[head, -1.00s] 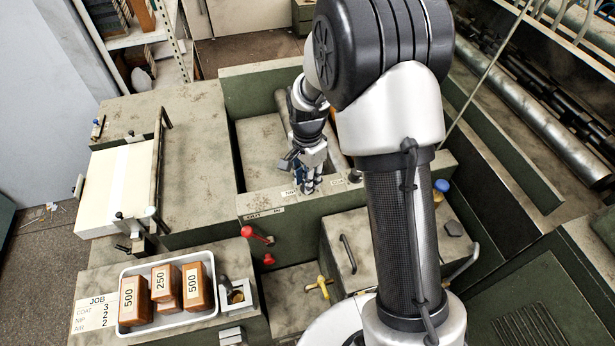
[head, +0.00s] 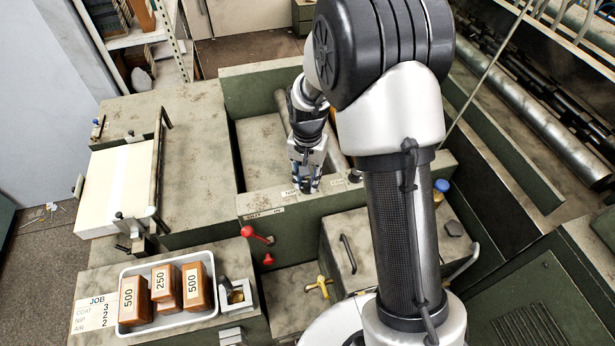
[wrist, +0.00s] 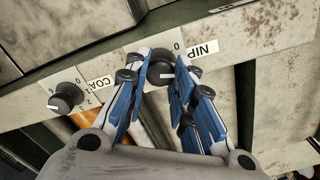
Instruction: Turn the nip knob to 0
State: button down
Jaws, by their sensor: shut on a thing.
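The nip knob (wrist: 160,72) is a dark round knob beside the NIP label (wrist: 204,49) in the wrist view. My gripper (wrist: 158,82) has its blue-padded fingers shut on the knob from both sides. A "0" mark shows on the plate just above the knob; its other marks are mostly hidden by the fingers. In the head view my gripper (head: 307,184) is at the ledge of the green machine and hides the knob.
The coat knob (wrist: 66,97) stands free to the left of my gripper in the wrist view. In the head view a red lever (head: 256,235) and a yellow handle (head: 319,286) stand in front of the ledge. A white tray (head: 124,279) holds labelled brown blocks.

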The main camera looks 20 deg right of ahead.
aim_at(308, 182)
jog(key=n, duration=0.4)
jog(key=shift+n, duration=0.3)
jog(key=n, duration=0.4)
jog(key=shift+n, duration=0.3)
jog(key=c, duration=1.3)
grip_release()
jog(key=shift+c, duration=0.2)
notch_tip(308, 182, up, 12)
jog(key=shift+s+r, duration=0.1)
